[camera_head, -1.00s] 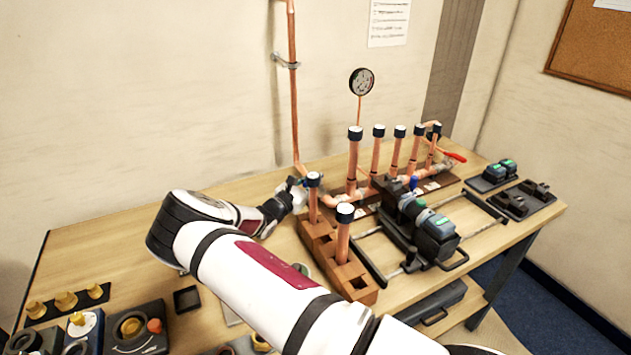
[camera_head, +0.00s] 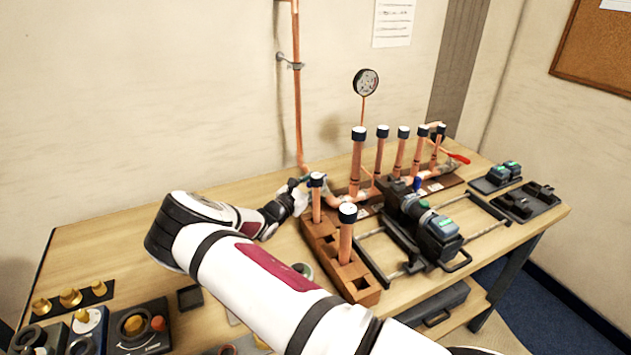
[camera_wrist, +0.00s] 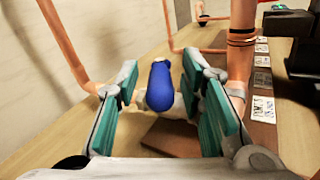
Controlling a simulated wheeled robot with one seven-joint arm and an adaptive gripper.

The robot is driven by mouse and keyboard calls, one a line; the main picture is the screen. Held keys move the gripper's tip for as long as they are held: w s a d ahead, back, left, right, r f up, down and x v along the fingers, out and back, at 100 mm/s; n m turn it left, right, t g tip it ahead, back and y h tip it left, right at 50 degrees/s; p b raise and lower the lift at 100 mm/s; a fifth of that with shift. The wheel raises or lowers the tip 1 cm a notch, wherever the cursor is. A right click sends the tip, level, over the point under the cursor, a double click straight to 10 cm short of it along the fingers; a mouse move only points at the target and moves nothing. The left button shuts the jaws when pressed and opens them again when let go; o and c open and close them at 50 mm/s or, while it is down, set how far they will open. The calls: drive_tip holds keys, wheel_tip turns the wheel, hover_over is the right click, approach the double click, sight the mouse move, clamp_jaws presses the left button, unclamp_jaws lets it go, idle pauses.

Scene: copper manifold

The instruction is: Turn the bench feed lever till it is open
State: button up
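A lever with a rounded blue grip (camera_wrist: 160,88) shows in the wrist view, pointing toward the camera, with a pale valve body behind it. My gripper (camera_wrist: 163,84) is open, with its green-padded fingers on either side of the blue grip. Gaps show between the pads and the grip. In the head view my gripper (camera_head: 299,189) is at the lower end of the tall wall pipe (camera_head: 297,110), and it hides most of the lever there.
A block stand (camera_head: 352,283) with capped copper pipes stands just right of my gripper. The copper manifold (camera_head: 387,190), with a gauge (camera_head: 366,82) and a red lever (camera_head: 458,158), runs behind. A clamp tool (camera_head: 432,228) lies at right.

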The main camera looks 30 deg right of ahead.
drive_tip(key=v, duration=1.1)
drive_tip(key=shift+w, duration=0.2)
drive_tip(key=c, duration=0.6)
drive_tip(key=w+a+m+b, duration=0.1)
drive_tip(key=w+m+b, duration=0.1)
drive_tip(key=w+m+g+b, duration=0.1)
drive_tip(key=m+b, duration=0.1)
drive_tip(key=m, duration=0.1)
drive_tip(key=w+a+m+b, duration=0.1)
drive_tip(key=w+m+b, duration=0.1)
drive_tip(key=m, duration=0.1)
drive_tip(key=shift+w+a+h+b, duration=0.35)
drive_tip(key=shift+a+h, duration=0.05)
clamp_jaws()
wheel_tip(320, 180, up, 3)
drive_tip(key=w+a+m+g+b, duration=0.3)
drive_tip(key=m+b, duration=0.5)
drive_tip(key=m, duration=0.5)
drive_tip(key=s+d+f+p, duration=0.1)
drive_tip(key=d+p, duration=0.1)
drive_tip(key=d, duration=0.9)
drive_tip(key=shift+d+f+p, duration=0.25)
drive_tip(key=shift+f+p, duration=0.05)
drive_tip(key=shift+f, duration=0.05)
